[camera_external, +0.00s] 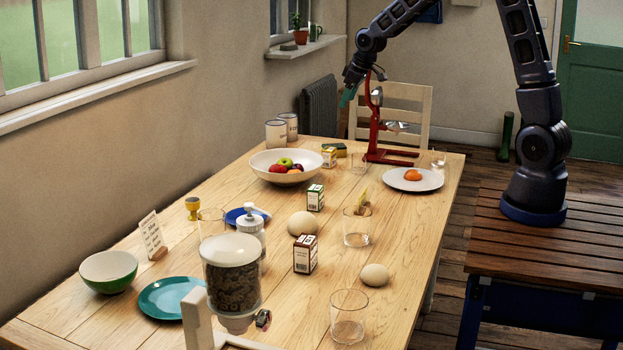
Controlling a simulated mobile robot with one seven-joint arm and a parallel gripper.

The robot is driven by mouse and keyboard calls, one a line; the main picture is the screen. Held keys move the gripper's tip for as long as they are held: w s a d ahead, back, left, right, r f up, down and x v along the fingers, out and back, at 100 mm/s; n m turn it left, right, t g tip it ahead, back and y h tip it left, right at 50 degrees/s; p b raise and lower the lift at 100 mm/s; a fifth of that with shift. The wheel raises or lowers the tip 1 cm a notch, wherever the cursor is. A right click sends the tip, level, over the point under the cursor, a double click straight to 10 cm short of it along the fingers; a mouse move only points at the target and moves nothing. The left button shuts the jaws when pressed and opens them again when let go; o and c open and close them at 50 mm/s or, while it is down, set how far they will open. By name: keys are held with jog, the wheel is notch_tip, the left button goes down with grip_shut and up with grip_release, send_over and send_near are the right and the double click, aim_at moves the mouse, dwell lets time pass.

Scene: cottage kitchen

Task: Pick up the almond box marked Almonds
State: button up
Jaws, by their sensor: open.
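My gripper (347,98) is open, with teal fingers, high above the table's far end. It is empty and well apart from all three boxes, beside the top of a red juicer.
The red juicer (377,130) stands tall at the far end, near a fruit bowl (262,168) and a white plate (428,184). Glasses (357,236), pale round objects (302,223) and a cereal dispenser (232,262) crowd around the boxes. The right table edge is fairly clear.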

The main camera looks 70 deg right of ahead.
send_near(331, 150)
notch_tip(331, 150, down, 3)
jog(key=shift+m, duration=0.3)
jog(key=x, duration=0.2)
jog(key=w+x, duration=0.1)
jog(key=x, duration=0.2)
jog(key=shift+w+d+f, duration=0.1)
jog(key=shift+d, duration=0.15)
jog(key=shift+w+d+x, duration=0.1)
jog(key=shift+w+x, duration=0.05)
jog(key=shift+x, duration=1.15)
jog(key=shift+w+d+x, duration=0.1)
jog(key=shift+d+x, duration=0.05)
jog(key=shift+x, duration=1.15)
jog(key=c, duration=1.1)
